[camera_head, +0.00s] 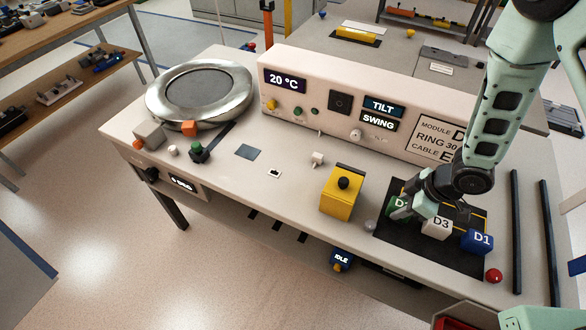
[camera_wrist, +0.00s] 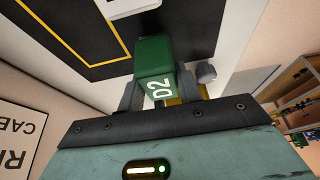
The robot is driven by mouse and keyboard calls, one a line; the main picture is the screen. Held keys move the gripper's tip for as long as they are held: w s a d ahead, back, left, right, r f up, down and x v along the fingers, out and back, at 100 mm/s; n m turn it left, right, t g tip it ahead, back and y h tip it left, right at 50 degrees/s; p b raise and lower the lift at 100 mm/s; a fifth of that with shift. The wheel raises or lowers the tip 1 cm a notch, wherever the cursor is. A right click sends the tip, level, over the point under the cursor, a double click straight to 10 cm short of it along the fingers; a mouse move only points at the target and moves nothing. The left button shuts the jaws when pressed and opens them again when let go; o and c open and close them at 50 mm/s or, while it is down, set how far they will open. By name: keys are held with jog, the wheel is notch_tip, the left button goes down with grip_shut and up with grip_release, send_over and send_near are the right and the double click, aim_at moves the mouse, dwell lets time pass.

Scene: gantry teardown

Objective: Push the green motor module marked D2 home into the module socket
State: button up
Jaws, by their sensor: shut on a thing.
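The green motor module marked D2 (camera_head: 394,208) stands at the left end of the black mat (camera_head: 445,257), partly hidden by my gripper (camera_head: 408,209). The wrist view shows module D2 (camera_wrist: 155,60) between the two fingers of my gripper (camera_wrist: 160,84), which are shut on it. Its label faces the wrist camera. The module is over or on the mat's left edge; I cannot tell whether it touches the mat. I cannot pick out the module socket with certainty.
White module D3 (camera_head: 437,229) and blue module D1 (camera_head: 477,241) stand right of my gripper. A yellow block with a black knob (camera_head: 338,193) stands left of the mat. A grey knob (camera_head: 370,226) is close by. The upright panel (camera_head: 290,117) rises behind.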

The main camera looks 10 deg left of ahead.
jog(key=shift+r+p, duration=2.5)
jog(key=shift+r, duration=0.35)
jog(key=shift+f, duration=0.1)
